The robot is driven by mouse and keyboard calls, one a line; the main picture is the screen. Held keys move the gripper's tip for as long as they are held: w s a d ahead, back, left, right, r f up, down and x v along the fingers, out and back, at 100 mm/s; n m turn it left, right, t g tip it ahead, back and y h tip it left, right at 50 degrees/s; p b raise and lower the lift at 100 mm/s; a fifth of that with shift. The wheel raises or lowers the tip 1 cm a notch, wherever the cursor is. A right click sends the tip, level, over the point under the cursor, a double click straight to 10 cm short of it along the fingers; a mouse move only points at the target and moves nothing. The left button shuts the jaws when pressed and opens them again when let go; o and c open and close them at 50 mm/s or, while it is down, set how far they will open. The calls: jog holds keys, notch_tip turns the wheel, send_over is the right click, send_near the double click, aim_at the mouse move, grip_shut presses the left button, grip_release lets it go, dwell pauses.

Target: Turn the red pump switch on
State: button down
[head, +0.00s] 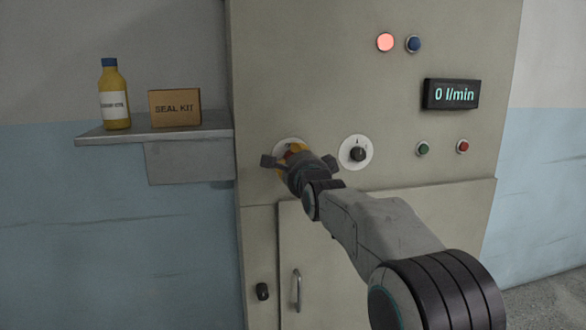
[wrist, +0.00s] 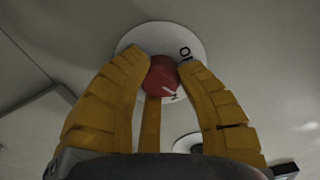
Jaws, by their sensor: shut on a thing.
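The red pump switch (wrist: 163,76) is a round red knob on a white dial plate (wrist: 190,38), seen in the wrist view. A white pointer line on the knob points to the lower right. An O mark shows at the plate's upper right, and a small dark mark near the pointer. My gripper (wrist: 164,66) has its yellow fingers shut around the knob. In the head view my gripper (head: 291,153) is at the left dial of the cabinet and hides most of the switch.
The grey cabinet (head: 310,80) carries a black knob (head: 358,154), green (head: 423,148) and red (head: 463,146) buttons, a lit red lamp (head: 385,42), a blue one (head: 413,44) and a display (head: 451,94) reading 0 l/min. A shelf (head: 160,133) holds a bottle (head: 114,95) and SEAL KIT box (head: 175,107).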

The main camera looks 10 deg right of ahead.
jog(key=m+b, duration=0.2)
jog(key=m, duration=0.3)
jog(key=shift+r+m, duration=0.15)
jog(key=shift+m, duration=0.25)
dwell(0.4)
jog(key=c, duration=0.8)
grip_release()
jog(key=shift+d+f, duration=0.1)
jog(key=shift+f, duration=0.1)
jog(key=s, duration=1.2)
